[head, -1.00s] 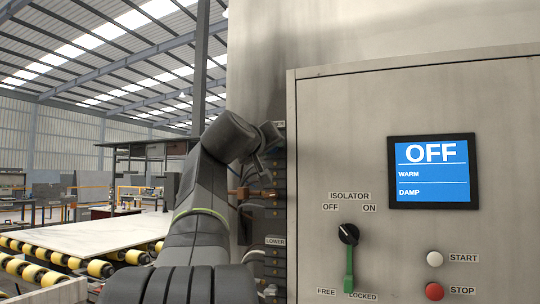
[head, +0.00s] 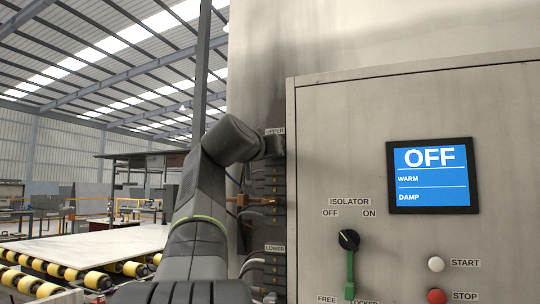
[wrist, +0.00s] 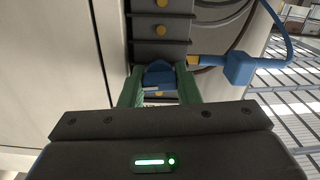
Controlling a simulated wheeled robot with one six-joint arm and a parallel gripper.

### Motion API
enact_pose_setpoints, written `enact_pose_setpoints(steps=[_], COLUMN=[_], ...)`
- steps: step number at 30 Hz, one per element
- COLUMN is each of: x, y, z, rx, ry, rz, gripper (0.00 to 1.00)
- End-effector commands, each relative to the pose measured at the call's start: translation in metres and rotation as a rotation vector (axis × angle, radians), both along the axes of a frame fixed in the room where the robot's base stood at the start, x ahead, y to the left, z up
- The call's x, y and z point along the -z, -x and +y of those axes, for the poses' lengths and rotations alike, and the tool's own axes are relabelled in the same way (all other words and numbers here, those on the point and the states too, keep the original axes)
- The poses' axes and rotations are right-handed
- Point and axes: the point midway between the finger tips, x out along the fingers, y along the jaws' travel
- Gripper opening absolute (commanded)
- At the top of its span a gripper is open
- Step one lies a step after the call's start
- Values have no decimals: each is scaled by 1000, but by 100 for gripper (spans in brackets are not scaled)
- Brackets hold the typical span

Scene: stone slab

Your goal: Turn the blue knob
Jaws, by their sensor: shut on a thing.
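The blue knob (wrist: 158,79) sits in the middle of the wrist view, on a dark block strip. My gripper (wrist: 160,69) has its two green fingers on either side of the knob, shut on it. The knob's lower part is partly hidden by the gripper body. In the head view my arm reaches to the dark column of blocks (head: 276,185) left of the cabinet. There the knob and fingertips are hidden behind my arm.
A blue plug (wrist: 240,68) with a cable is close to the right finger. The cabinet (head: 335,120) carries a screen (head: 432,174) reading OFF, an isolator switch (head: 349,240) and two buttons. A roller conveyor (head: 95,275) with a pale slab (head: 95,243) lies at left.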

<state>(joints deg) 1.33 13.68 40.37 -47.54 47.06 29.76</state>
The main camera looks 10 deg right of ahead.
Motion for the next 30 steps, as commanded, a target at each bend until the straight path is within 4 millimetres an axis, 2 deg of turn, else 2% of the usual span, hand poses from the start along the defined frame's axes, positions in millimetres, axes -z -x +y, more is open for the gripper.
enact_pose_setpoints(steps=[6,7,10,30], x=[1,1,1,-2], y=[-1,-1,0,1], z=[0,0,0,0], rx=[0,0,0,2], ry=[-1,-1,0,28], rz=[3,3,2,17], gripper=[6,31,51,51])
